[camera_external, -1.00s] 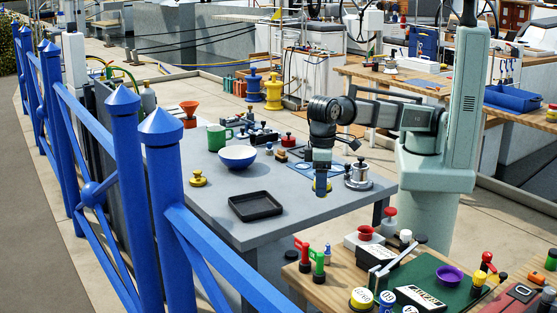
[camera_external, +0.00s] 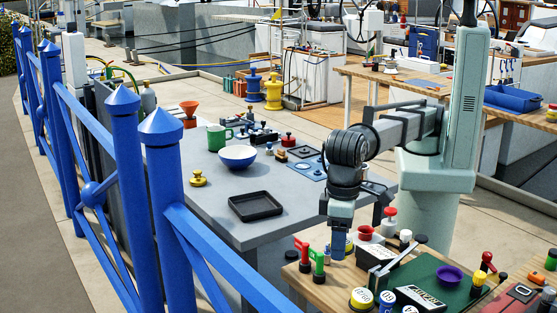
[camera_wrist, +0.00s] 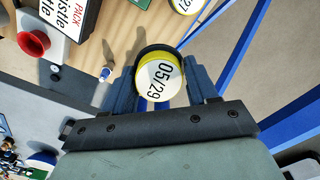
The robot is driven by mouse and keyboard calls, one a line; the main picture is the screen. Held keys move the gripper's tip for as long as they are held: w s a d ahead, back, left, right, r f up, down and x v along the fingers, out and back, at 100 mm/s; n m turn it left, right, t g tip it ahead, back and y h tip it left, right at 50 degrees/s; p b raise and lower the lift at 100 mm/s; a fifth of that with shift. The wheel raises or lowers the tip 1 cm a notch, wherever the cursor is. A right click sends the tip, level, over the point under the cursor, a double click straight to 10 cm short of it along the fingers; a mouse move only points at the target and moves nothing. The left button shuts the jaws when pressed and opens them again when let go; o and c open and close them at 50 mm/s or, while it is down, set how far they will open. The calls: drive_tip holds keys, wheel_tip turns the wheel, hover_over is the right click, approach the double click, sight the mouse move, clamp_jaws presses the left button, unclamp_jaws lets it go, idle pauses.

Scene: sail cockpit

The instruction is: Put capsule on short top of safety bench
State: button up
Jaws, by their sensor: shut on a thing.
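The capsule (camera_wrist: 160,80) is a round piece with a yellow rim, a dark edge and a white face marked 05/29. My gripper (camera_wrist: 166,85) is shut on it, one finger on each side, in the wrist view. In the external view my gripper (camera_external: 339,255) points down over the left part of a wooden bench top (camera_external: 331,280), and the fingers largely hide the capsule. The wooden top also shows in the wrist view (camera_wrist: 122,22), beside and beyond the capsule. I cannot tell the exact gap between the capsule and the wood.
Red and green handled pieces (camera_external: 318,262) stand just left of my gripper. The grey table (camera_external: 215,205) with a black tray (camera_external: 255,206) lies behind; a blue fence (camera_external: 170,215) runs left.

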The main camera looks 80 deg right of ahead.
drive_tip(key=shift+m, duration=0.6)
drive_tip(key=shift+f, duration=5)
drive_tip(key=shift+f, duration=0.1)
drive_tip(key=o, duration=1.1)
drive_tip(key=shift+c, duration=0.2)
wheel_tip(320, 180, up, 12)
drive_tip(key=shift+r, duration=0.1)
